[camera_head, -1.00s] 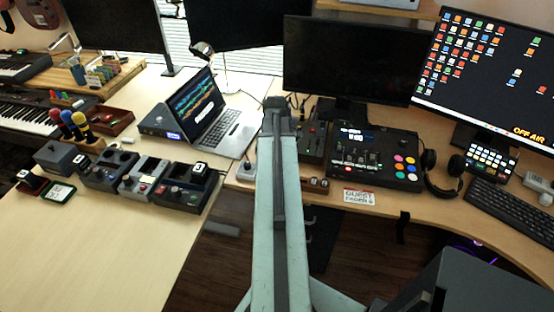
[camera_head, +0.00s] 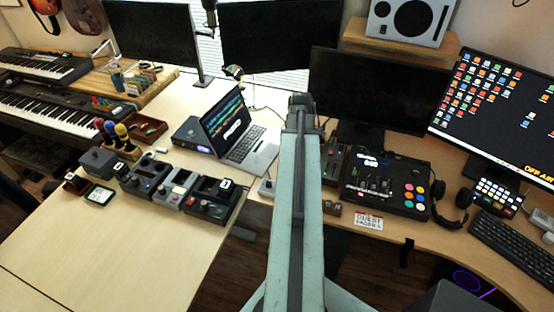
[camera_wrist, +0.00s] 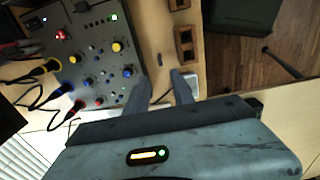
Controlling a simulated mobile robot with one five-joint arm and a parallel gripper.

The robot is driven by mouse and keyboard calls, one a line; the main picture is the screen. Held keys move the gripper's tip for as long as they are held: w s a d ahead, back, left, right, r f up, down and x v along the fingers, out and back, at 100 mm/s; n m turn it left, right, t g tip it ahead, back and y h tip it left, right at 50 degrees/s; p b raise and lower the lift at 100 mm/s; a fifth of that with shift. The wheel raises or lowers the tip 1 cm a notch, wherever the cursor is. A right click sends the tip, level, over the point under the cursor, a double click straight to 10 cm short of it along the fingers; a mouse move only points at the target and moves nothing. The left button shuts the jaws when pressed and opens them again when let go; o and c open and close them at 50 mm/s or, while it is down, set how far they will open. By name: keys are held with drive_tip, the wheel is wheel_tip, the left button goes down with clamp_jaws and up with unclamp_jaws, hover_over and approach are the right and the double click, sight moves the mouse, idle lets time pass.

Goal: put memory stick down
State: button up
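My gripper (camera_wrist: 161,90) shows in the wrist view with its two dark fingers apart and bare desk between them. A small dark slim object (camera_wrist: 160,60) lies on the wooden desk just beyond the fingertips, apart from them. It may be the memory stick, but it is too small to be sure. In the head view my arm runs up the middle and hides the gripper's fingers and the desk behind them.
A mixer (camera_wrist: 88,58) with knobs and plugged cables lies left of the fingers. A wooden block with dark square holes (camera_wrist: 185,45) lies to their right. In the head view a laptop (camera_head: 248,145) stands left of my arm, and a control console (camera_head: 386,185) right.

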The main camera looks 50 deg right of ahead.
drive_tip(key=shift+f, duration=0.1)
drive_tip(key=shift+m, duration=0.7)
drive_tip(key=w+a, duration=0.5)
drive_tip(key=a, duration=0.2)
drive_tip(key=w+a, duration=1.1)
drive_tip(key=a, duration=0.2)
drive_tip(key=shift+w+a, duration=0.25)
drive_tip(key=shift+a, duration=0.05)
drive_tip(key=w+a+m, duration=0.1)
drive_tip(key=w+a, duration=0.1)
drive_tip(key=a, duration=1.2)
drive_tip(key=w+a+m, duration=0.1)
drive_tip(key=w+a, duration=0.2)
drive_tip(key=a, duration=1.1)
drive_tip(key=shift+a, duration=0.15)
